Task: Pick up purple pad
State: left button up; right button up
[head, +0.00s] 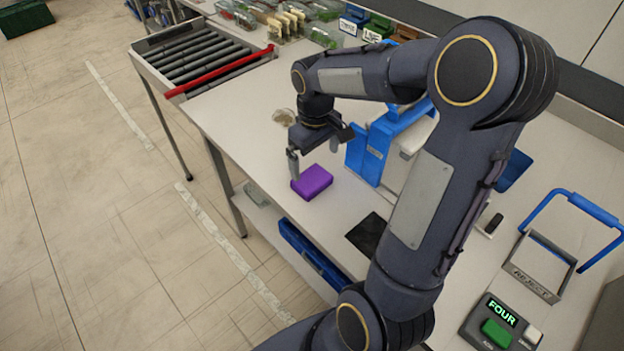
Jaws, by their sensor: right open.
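The purple pad (312,182) lies flat on the white table, near its left edge. My right gripper (303,168) points down just above and behind the pad, its fingers apart. One finger reaches down by the pad's far left corner; I cannot tell whether it touches. The other finger is partly hidden by the gripper body. Nothing shows between the fingers. My left gripper is not in view.
A blue and white device (378,150) stands right of the pad. A dark flat square (372,235) lies nearer. A roller conveyor (200,55) with a red bar is at the back left. A REJECT tray (533,283) and a FOUR button box (497,325) are at front right.

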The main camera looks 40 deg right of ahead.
aim_at(313, 179)
jog(key=f, duration=0.5)
jog(key=shift+s+a+f+p, duration=0.15)
jog(key=shift+a+f+p, duration=0.15)
jog(key=shift+a+f, duration=0.1)
jog(key=c, duration=0.9)
